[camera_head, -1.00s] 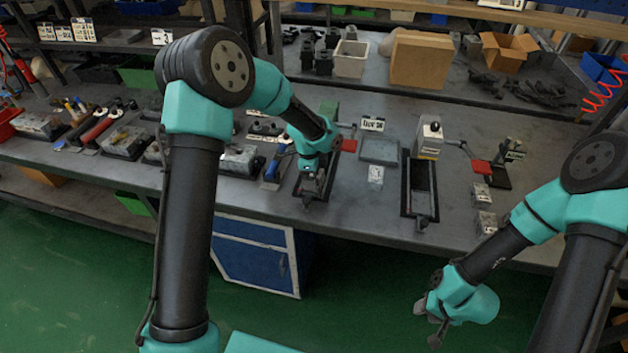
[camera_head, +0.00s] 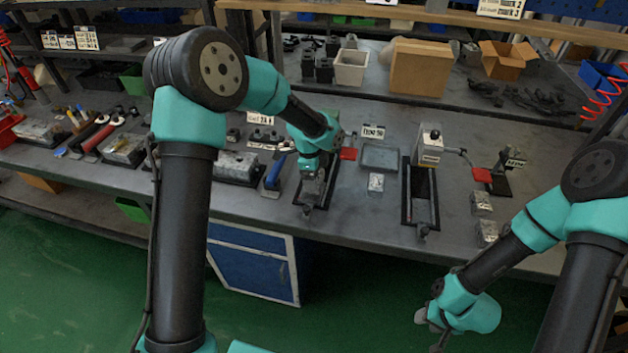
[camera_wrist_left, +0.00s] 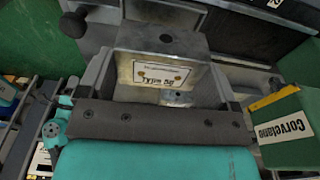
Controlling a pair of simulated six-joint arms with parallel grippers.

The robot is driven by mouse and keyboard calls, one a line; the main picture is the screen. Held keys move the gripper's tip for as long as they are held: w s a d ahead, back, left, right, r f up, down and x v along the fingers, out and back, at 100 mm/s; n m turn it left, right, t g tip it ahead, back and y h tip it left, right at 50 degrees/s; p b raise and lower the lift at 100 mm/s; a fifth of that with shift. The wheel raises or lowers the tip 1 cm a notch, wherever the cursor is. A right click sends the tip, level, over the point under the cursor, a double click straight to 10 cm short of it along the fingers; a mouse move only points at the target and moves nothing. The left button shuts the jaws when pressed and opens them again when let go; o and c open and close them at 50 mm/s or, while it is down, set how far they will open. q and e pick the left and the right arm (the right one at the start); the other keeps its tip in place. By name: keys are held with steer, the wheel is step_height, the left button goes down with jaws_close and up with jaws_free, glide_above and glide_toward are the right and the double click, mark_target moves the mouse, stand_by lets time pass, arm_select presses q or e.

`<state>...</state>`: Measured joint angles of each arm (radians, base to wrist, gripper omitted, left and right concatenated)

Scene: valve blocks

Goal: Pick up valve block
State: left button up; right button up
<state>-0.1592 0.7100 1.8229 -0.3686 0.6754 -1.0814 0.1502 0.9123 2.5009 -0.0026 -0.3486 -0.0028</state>
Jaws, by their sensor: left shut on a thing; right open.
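A grey metal valve block (camera_wrist_left: 187,84) with a white "Type" label fills the middle of the left wrist view. My left gripper (camera_wrist_left: 158,92) is shut on it, one finger at each side. In the head view my left gripper (camera_head: 312,190) is low over the dark narrow fixture (camera_head: 305,211) near the bench's front edge. The arm hides much of the block there, and I cannot tell whether it touches the fixture. My right gripper (camera_head: 436,330) is open and empty, in front of the bench above the green floor.
A second fixture (camera_head: 423,195) stands to the right, with a grey box (camera_head: 430,146) behind it. A shallow tray (camera_head: 380,157) lies between the fixtures. Two grey blocks (camera_head: 481,203) (camera_head: 487,232) sit farther right. A green "Corvelano" box (camera_wrist_left: 290,130) is close beside my left gripper.

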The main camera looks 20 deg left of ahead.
arm_select(q)
steer(key=s+d, duration=0.2)
steer(key=s, duration=0.5)
steer(key=s+d+r, duration=0.1)
steer(key=s+d, duration=0.1)
steer(key=s, duration=0.6)
steer(key=shift+s+d+r, duration=0.2)
steer(key=shift+d+r, duration=0.05)
